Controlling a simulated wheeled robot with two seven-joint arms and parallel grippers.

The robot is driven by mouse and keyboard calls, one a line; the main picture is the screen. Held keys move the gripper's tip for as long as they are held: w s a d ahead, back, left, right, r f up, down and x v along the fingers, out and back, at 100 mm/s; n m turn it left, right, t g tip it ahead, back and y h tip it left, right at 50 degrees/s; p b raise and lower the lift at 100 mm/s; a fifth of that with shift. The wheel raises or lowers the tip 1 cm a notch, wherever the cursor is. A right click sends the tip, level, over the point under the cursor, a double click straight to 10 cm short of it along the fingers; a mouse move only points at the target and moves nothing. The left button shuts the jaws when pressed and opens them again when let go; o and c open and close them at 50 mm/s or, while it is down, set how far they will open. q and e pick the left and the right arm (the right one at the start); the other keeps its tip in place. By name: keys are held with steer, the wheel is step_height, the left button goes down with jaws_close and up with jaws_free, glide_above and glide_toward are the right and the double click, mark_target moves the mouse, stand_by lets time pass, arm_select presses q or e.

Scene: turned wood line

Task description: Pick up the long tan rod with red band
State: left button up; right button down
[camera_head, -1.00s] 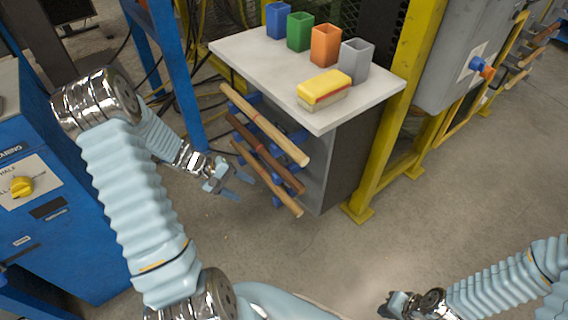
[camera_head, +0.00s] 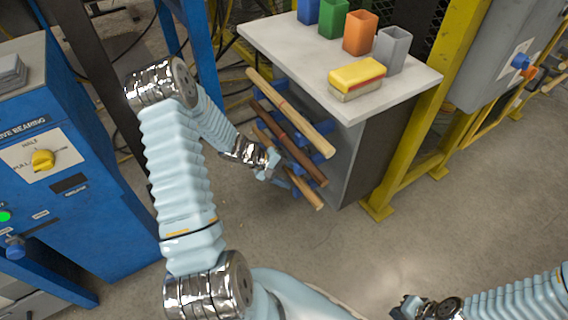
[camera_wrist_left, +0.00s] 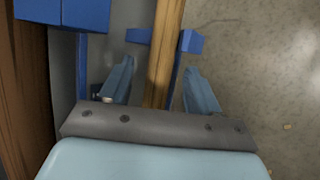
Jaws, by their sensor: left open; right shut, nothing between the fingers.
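A long tan rod with a red band (camera_head: 265,86) lies slanted on blue pegs, the top one of three on the rack below the table. Under it is a dark brown rod (camera_head: 310,167), also with a red band. The lowest rod (camera_head: 309,195) is tan-brown; no band shows on its visible part. My left gripper (camera_head: 277,172) is by the lowest rod. In the left wrist view my open left gripper (camera_wrist_left: 160,85) has a tan-brown rod (camera_wrist_left: 165,50) between its fingers, with gaps on both sides. My right gripper (camera_head: 405,306) is shut and empty at the bottom edge.
Blue pegs (camera_wrist_left: 190,41) stick out beside the rod. The white tabletop (camera_head: 290,45) above holds several coloured bins and a yellow block (camera_head: 357,76). A blue machine (camera_head: 85,215) stands left, a yellow post (camera_head: 410,140) right. The floor in front is clear.

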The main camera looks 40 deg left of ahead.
arm_select(q)
steer(key=shift+w+d+f, duration=0.25)
steer(key=shift+d+f, duration=0.1)
steer(key=shift+f, duration=0.05)
steer(key=shift+c, duration=0.2)
jaws_close()
steer(key=shift+a+r, duration=0.1)
steer(key=shift+r, duration=0.05)
